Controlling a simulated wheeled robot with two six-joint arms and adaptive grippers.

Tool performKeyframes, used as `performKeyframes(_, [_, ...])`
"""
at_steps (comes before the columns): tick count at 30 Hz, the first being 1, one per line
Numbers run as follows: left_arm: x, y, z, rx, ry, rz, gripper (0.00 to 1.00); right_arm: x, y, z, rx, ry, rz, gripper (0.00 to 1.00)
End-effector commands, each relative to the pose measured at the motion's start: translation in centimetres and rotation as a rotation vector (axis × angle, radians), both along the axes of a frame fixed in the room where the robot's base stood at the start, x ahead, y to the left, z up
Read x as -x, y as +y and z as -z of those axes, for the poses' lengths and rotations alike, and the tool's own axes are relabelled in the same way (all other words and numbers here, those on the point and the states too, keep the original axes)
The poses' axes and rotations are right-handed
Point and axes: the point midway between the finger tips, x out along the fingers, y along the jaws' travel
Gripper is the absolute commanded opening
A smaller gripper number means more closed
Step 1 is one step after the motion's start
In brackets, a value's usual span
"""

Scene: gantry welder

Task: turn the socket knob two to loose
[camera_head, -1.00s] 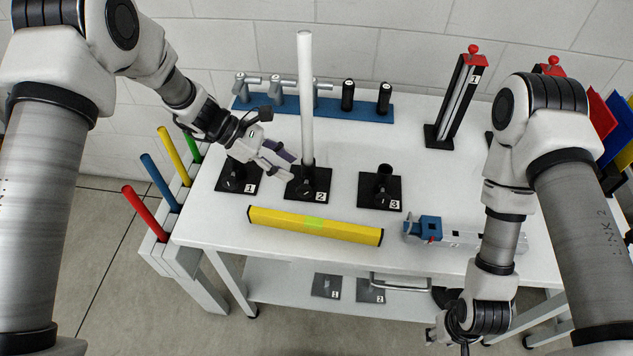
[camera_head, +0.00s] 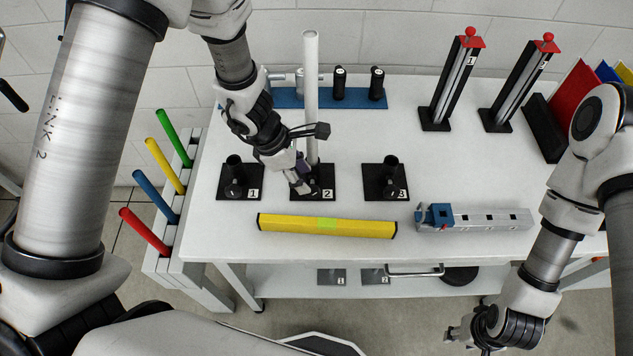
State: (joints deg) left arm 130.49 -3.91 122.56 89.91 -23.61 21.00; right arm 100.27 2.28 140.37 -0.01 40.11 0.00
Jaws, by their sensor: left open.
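Socket two is a black square base (camera_head: 325,168) with a "2" label on the white table. A tall white rod (camera_head: 311,90) stands upright in it. Its knob is at the front of the base, mostly hidden behind my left gripper. My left gripper (camera_head: 303,190) points down at the front of socket two, its fingertips at the knob; I cannot tell whether they touch it. It is open. My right gripper (camera_head: 455,338) hangs low at the bottom right, off the table's front, small and partly turned away.
Socket one (camera_head: 236,180) and socket three (camera_head: 388,180) stand empty either side. A yellow bar (camera_head: 325,225) lies just in front. A blue-and-grey fixture (camera_head: 475,218) is at the right. A blue tool rack (camera_head: 355,100) and red-topped posts (camera_head: 452,80) stand behind.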

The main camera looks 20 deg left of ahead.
Motion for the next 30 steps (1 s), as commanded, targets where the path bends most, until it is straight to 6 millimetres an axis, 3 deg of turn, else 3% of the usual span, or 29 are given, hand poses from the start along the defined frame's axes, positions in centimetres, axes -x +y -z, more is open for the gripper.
performKeyframes(3, [-0.2,-0.9,2.4,-0.002,0.004,0.002,0.44,0.0,0.0,0.2,0.000,0.000,0.000,0.40])
performKeyframes(8, [-0.5,-1.9,4.6,0.001,0.002,0.002,0.44,0.0,0.0,-0.1,0.000,0.000,0.000,0.40])
performKeyframes(17, [-0.6,-2.1,5.3,0.001,0.000,0.002,0.44,0.0,0.0,-0.1,0.000,0.000,0.000,0.40])
performKeyframes(21, [-0.6,-2.1,5.3,0.002,0.000,0.002,0.00,0.0,0.0,-0.1,0.000,0.000,0.000,0.40])
performKeyframes(30, [-0.6,-2.1,5.5,0.008,-0.002,0.001,0.00,0.0,0.0,0.3,0.000,0.000,0.000,0.40])
